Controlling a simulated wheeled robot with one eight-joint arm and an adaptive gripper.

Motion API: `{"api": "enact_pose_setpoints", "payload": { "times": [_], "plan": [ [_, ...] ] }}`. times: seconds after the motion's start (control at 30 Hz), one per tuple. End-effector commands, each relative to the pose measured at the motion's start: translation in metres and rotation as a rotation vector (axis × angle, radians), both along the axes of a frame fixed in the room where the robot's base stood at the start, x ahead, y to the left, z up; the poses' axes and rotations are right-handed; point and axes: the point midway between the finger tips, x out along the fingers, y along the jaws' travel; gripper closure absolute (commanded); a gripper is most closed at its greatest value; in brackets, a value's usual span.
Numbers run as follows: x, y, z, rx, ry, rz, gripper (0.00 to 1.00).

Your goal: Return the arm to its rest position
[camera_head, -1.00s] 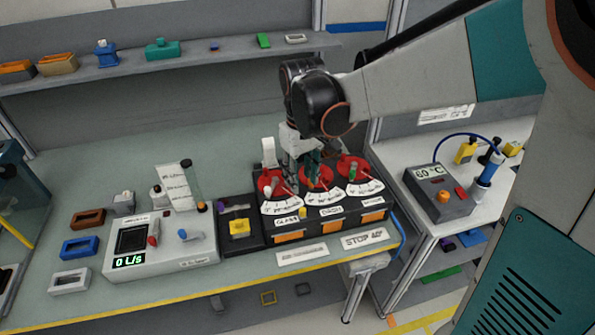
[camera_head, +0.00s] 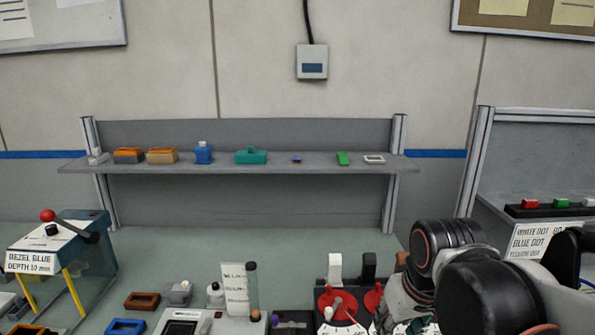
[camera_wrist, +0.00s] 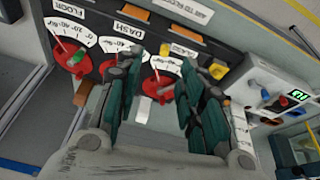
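My gripper (camera_wrist: 158,85) shows in the wrist view with its two teal-padded fingers apart and nothing between them. It is over the dashboard module (camera_wrist: 148,13), a dark panel with red dials and white scales. The FLOOR dial (camera_wrist: 70,57) and DASH dial (camera_wrist: 110,68) are left of the fingers; the GLASS dial (camera_wrist: 160,84) shows between and behind them. In the head view my arm fills the lower right and covers part of the panel.
A shelf (camera_head: 220,165) with several small parts runs along the back wall. A bezel stand (camera_head: 65,250) is at left on the bench, with small trays and a meter box (camera_head: 185,325) nearer. A second rack (camera_head: 480,180) stands at right, close beside my arm.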

Motion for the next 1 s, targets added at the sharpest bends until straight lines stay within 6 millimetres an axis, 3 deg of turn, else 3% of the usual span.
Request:
{"api": "enact_pose_setpoints", "payload": {
  "times": [0.2,0.4,1.0],
  "plan": [
    [-0.037,-0.009,-0.012,0.023,-0.133,-0.066,0.64],
    [-0.060,-0.015,-0.023,0.042,-0.235,-0.113,0.64],
    [-0.070,-0.017,-0.028,0.054,-0.288,-0.136,0.64]
  ]
}}
